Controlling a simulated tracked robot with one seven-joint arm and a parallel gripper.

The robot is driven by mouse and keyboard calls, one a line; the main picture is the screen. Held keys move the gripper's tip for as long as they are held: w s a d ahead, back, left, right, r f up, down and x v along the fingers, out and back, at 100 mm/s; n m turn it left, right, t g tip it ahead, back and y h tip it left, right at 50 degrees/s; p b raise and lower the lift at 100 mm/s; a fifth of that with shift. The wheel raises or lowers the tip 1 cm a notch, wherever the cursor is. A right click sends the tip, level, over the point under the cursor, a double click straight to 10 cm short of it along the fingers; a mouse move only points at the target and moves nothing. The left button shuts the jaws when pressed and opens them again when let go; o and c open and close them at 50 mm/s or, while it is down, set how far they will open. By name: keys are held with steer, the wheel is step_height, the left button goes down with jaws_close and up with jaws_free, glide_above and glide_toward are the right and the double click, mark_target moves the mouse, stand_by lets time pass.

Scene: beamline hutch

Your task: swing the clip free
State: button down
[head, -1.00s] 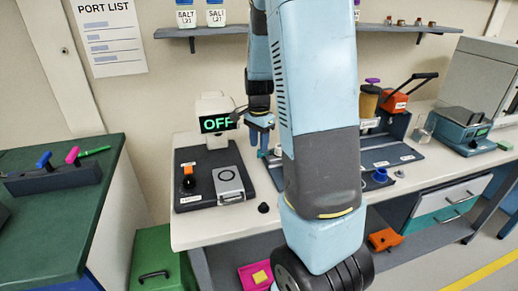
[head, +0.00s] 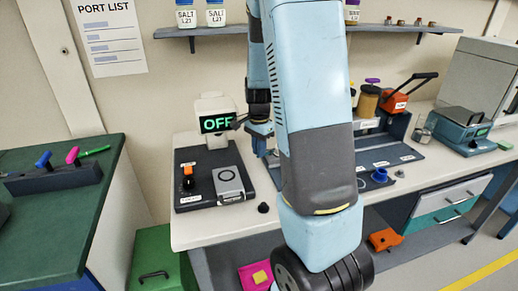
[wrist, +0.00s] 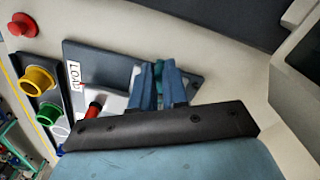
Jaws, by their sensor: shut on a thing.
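My gripper (head: 259,142) is over the back of the white bench, just right of the OFF display, with its fingertips partly hidden by my arm in the head view. In the wrist view my gripper (wrist: 158,98) has its two blue fingers close together, shut on a small teal piece (wrist: 158,74) that looks like the clip. The fingers hide most of it, and I cannot tell how far it is swung. Behind the fingers lies a slate plate (wrist: 104,62) with a LOAD label (wrist: 75,74). A red-topped knob (wrist: 94,109) stands to the left of the fingers.
The OFF display (head: 216,123) stands at the back of a dark board (head: 200,197) carrying a grey box (head: 229,184). A blue cup (head: 380,175) is right of my arm. A yellow ring (wrist: 38,80) and a red button (wrist: 22,25) show at left in the wrist view.

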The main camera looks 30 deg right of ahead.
steer(key=shift+s+n, duration=0.15)
steer(key=shift+n, duration=0.15)
stand_by(0.7)
steer(key=shift+s+d+n, duration=0.15)
steer(key=shift+s+n, duration=0.25)
steer(key=shift+n, duration=0.5)
steer(key=n, duration=0.1)
steer(key=s+n, duration=0.1)
steer(key=n, duration=0.1)
steer(key=d+n, duration=0.1)
steer(key=shift+s, duration=0.3)
steer(key=n, duration=0.2)
steer(key=s+d+n, duration=0.1)
steer(key=n, duration=0.1)
steer(key=shift+s+d+n, duration=0.1)
steer(key=shift+d+n, duration=0.25)
steer(key=shift+n, duration=0.5)
steer(key=shift+s+d+n, duration=0.1)
steer(key=shift+d+n, duration=0.2)
steer(key=shift+n, duration=0.55)
steer(key=c, duration=1.1)
jaws_free()
steer(key=shift+c, duration=0.2)
steer(key=shift+r, duration=0.1)
